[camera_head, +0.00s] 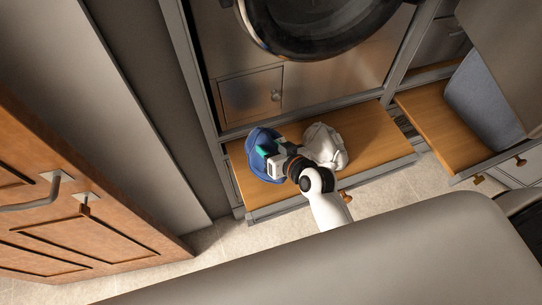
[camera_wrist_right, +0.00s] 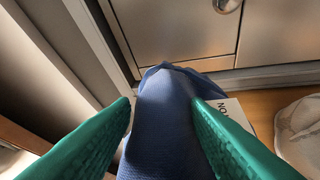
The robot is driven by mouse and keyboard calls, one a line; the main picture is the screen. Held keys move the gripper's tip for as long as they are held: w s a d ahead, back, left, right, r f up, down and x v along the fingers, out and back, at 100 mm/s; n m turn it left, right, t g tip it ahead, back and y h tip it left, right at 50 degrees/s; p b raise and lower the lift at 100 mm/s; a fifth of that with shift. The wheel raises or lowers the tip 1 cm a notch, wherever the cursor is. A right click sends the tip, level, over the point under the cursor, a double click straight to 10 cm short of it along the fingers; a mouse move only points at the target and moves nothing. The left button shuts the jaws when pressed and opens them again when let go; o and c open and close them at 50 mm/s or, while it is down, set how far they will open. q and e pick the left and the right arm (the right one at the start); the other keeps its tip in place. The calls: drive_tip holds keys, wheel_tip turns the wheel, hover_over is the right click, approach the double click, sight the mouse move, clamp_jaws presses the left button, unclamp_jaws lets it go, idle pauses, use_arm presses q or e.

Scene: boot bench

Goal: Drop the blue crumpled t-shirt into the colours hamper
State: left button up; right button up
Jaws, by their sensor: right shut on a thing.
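The blue crumpled t-shirt (camera_head: 260,136) is at the left end of a pulled-out wooden shelf. In the right wrist view the blue cloth (camera_wrist_right: 165,110) fills the space between the green fingers. My right gripper (camera_head: 266,155) is shut on it; whether the cloth is lifted off the shelf I cannot tell. A grey-blue fabric bin (camera_head: 478,95), perhaps a hamper, stands in a pull-out at the right; no label on it is readable. My left gripper is not in view.
A white crumpled cloth (camera_head: 327,146) lies beside the gripper on the wooden shelf (camera_head: 375,135). A card with partly hidden lettering (camera_wrist_right: 235,112) is behind the right finger. A washer door (camera_head: 315,25) is above. A wooden door (camera_head: 70,200) is at the left.

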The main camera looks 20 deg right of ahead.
drive_tip(key=shift+r, duration=1.7)
